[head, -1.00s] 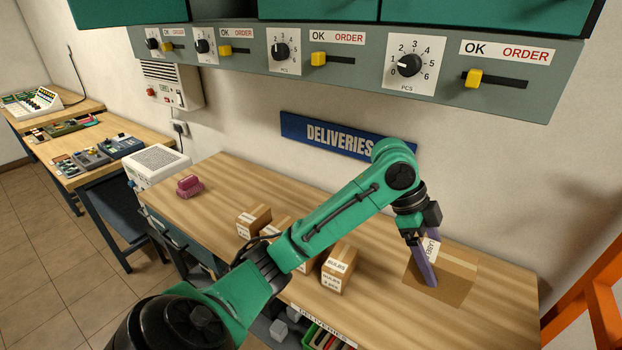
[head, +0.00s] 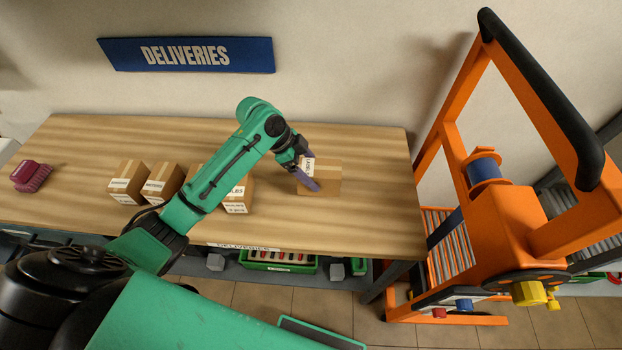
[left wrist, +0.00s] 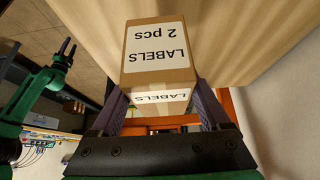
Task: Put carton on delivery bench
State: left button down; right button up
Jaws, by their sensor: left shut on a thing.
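The carton (head: 327,178), a brown box with white "LABELS" labels, is at the right end of the wooden delivery bench (head: 365,215). My left gripper (head: 307,181) is shut on it, with purple fingers on its sides. In the left wrist view the carton (left wrist: 160,50) sits between the fingers, its label reading "LABELS 2 pcs" upside down. I cannot tell whether its underside touches the bench. My right gripper (left wrist: 67,48) shows small at the left of the left wrist view, its two fingers apart with nothing between them.
Several other cartons (head: 127,182) stand on the bench left of my left gripper, partly behind my arm. A pink object (head: 31,175) lies at the far left. A blue "DELIVERIES" sign (head: 187,55) hangs above. An orange machine frame (head: 510,230) stands right of the bench.

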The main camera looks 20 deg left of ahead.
pick_arm(q)
notch_tip(320, 180, down, 6)
jog(key=shift+s+d+r+p, duration=0.15)
jog(key=shift+r+p, duration=0.05)
jog(key=shift+p, duration=0.2)
jog(key=shift+f, duration=0.25)
grip_release()
jog(key=shift+r, duration=0.1)
jog(key=b+v, duration=0.2)
jog(key=v, duration=1)
